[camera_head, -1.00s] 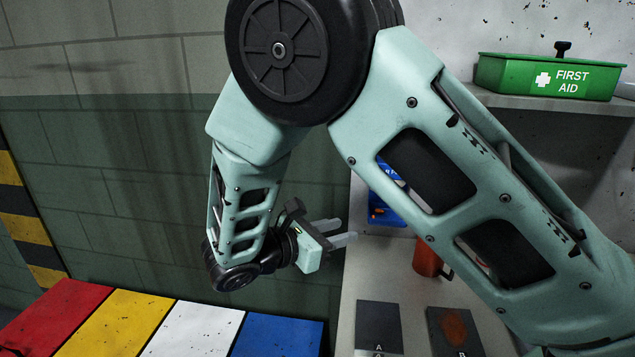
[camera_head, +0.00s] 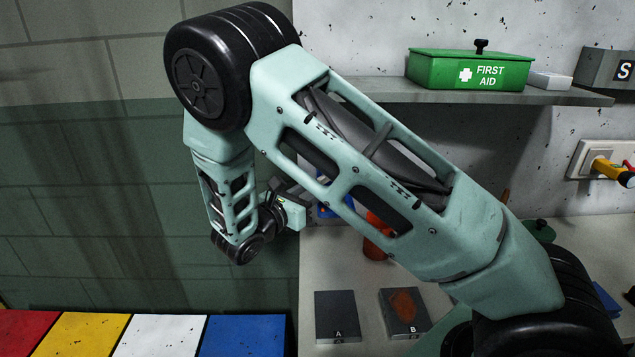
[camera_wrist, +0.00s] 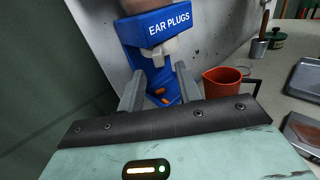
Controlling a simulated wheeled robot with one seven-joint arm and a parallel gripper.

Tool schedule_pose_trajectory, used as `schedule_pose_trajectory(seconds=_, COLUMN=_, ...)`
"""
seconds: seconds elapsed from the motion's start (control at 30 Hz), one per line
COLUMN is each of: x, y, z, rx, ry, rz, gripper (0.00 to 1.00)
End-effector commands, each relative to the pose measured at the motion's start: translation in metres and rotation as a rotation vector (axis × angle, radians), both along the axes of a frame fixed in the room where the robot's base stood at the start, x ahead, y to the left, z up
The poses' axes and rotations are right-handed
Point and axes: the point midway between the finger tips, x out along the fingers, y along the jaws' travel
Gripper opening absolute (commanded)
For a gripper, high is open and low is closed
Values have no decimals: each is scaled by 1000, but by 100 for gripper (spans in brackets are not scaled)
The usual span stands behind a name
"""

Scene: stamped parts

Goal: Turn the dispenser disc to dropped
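The blue ear plugs dispenser (camera_wrist: 170,28) is ahead of my gripper in the wrist view. A pale grey knob-like part (camera_wrist: 151,50) sits below its label; I take it for the disc, but its exact setting is unclear. Small orange plugs (camera_wrist: 161,94) show low in the blue body, between my fingers. My gripper (camera_wrist: 158,84) is open and empty, its two fingers apart and short of the grey part. In the head view the dispenser (camera_head: 328,210) is mostly hidden behind my arm, and my fingers are largely hidden too.
An orange-red mug (camera_wrist: 222,82) stands right of the dispenser. Dark plates marked A (camera_head: 337,316) and B (camera_head: 404,312) lie on the counter (camera_head: 365,345). A shelf (camera_head: 370,88) with a green first aid box (camera_head: 470,70) is above. A wall borders the left.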

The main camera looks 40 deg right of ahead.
Motion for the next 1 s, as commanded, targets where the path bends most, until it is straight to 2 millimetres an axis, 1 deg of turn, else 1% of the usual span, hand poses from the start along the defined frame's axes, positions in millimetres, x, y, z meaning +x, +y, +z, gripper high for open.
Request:
schedule_pose_trajectory(seconds=0.03, x=1, y=-9, z=2, rx=-2, ry=2, rz=-3, gripper=35)
schedule_pose_trajectory(seconds=0.1, x=5, y=-18, z=2, rx=-1, ry=1, rz=-3, gripper=35)
schedule_pose_trajectory(seconds=0.23, x=8, y=-29, z=1, rx=0, ry=0, rz=-1, gripper=35)
schedule_pose_trajectory(seconds=0.33, x=9, y=-33, z=0, rx=0, ry=0, rz=0, gripper=35)
schedule_pose_trajectory(seconds=0.6, x=10, y=-33, z=0, rx=0, ry=0, rz=0, gripper=35)
schedule_pose_trajectory(seconds=0.63, x=10, y=-33, z=0, rx=0, ry=0, rz=0, gripper=29)
schedule_pose_trajectory(seconds=0.67, x=10, y=-33, z=0, rx=0, ry=0, rz=0, gripper=21)
schedule_pose_trajectory(seconds=0.7, x=9, y=-33, z=0, rx=0, ry=0, rz=0, gripper=10)
schedule_pose_trajectory(seconds=0.73, x=9, y=-33, z=0, rx=0, ry=0, rz=0, gripper=1)
schedule_pose_trajectory(seconds=0.77, x=9, y=-33, z=0, rx=0, ry=0, rz=0, gripper=0)
schedule_pose_trajectory(seconds=1.0, x=9, y=-33, z=0, rx=0, ry=1, rz=7, gripper=0)
